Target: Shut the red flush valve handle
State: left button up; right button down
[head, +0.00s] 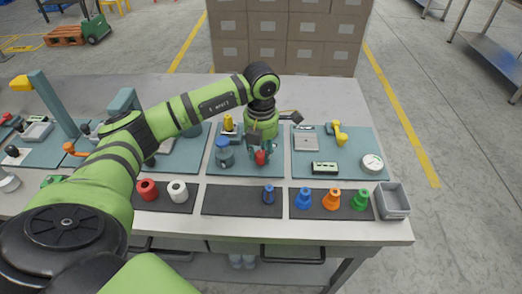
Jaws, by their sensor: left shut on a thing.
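The red flush valve handle (261,158) is the small red piece at the middle teal station in the head view. My left gripper (262,150) points down at it from above and is shut on it. The fingers hide part of the handle and the valve body beneath it, so I cannot tell how the handle is turned. My right gripper is not in the head view.
A blue-topped fitting (224,152) and a yellow-topped part (228,123) stand just left of my gripper. A yellow handle (340,134) and a round gauge (372,163) are on the right station. A grey bin (394,213) stands at the bench's right end.

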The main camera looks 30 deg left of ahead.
aim_at(261, 153)
pick_arm(q)
jog(key=o, duration=1.1)
jog(key=shift+o, duration=0.2)
notch_tip(261, 153, up, 12)
